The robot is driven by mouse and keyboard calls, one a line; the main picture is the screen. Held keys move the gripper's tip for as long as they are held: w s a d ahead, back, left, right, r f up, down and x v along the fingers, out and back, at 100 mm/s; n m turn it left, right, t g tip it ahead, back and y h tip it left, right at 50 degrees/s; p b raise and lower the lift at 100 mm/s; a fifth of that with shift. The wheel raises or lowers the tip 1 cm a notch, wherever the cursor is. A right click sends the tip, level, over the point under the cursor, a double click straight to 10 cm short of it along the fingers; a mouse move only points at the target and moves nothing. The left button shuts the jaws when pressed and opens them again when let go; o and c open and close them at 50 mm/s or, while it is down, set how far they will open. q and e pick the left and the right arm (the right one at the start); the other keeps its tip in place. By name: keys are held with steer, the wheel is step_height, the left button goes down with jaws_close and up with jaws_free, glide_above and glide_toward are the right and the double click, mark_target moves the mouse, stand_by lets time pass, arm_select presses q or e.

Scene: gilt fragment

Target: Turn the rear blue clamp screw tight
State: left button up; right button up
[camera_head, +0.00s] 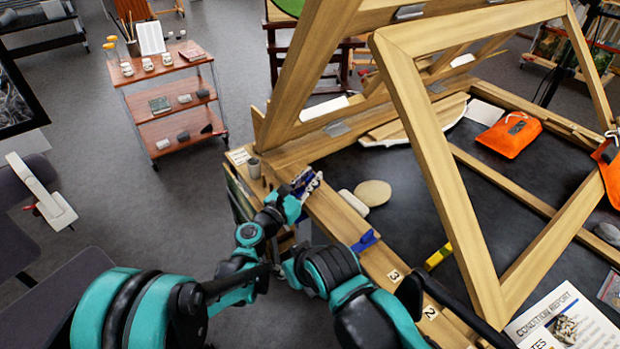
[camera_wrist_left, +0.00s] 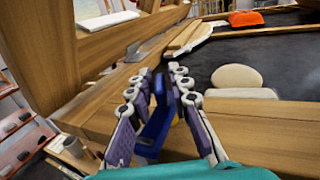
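The rear blue clamp (camera_head: 303,190) is at the near rail of the wooden frame, partly covered by my left gripper (camera_head: 305,183). In the left wrist view the blue clamp (camera_wrist_left: 155,130) stands between the two fingers of the left gripper (camera_wrist_left: 161,72). The fingertips are apart, one on each side of its upper part. I cannot tell whether both fingers press on it. The screw's thread is not visible. A second blue clamp (camera_head: 365,241) sits further along the same rail, apart from the gripper. My right gripper does not show.
A wooden easel frame (camera_head: 440,160) rises over the dark tabletop (camera_head: 400,205). A round beige pad (camera_head: 373,192) lies beside the rail. An orange pouch (camera_head: 509,134) lies further back. A small grey cup (camera_head: 254,167) stands at the rail's left end. A trolley (camera_head: 170,100) is behind.

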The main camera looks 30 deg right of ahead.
arm_select(q)
jaws_close()
steer(key=m+g+h, duration=0.1)
steer(key=m+g, duration=0.1)
steer(key=g, duration=0.1)
steer(key=shift+w, duration=0.1)
steer(key=m+g, duration=0.2)
steer(key=g, duration=0.1)
steer(key=m+g, duration=0.2)
steer(key=g, duration=0.2)
steer(key=shift+m+h+p, duration=0.3)
steer(key=m+g+y, duration=0.1)
steer(key=m+g, duration=0.2)
steer(key=g, duration=0.2)
steer(key=shift+m+p, duration=0.3)
steer(key=shift+p, duration=0.1)
steer(key=shift+m+g+y+p, duration=0.3)
steer(key=shift+m+g+y, duration=1.3)
steer(key=shift+g, duration=0.7)
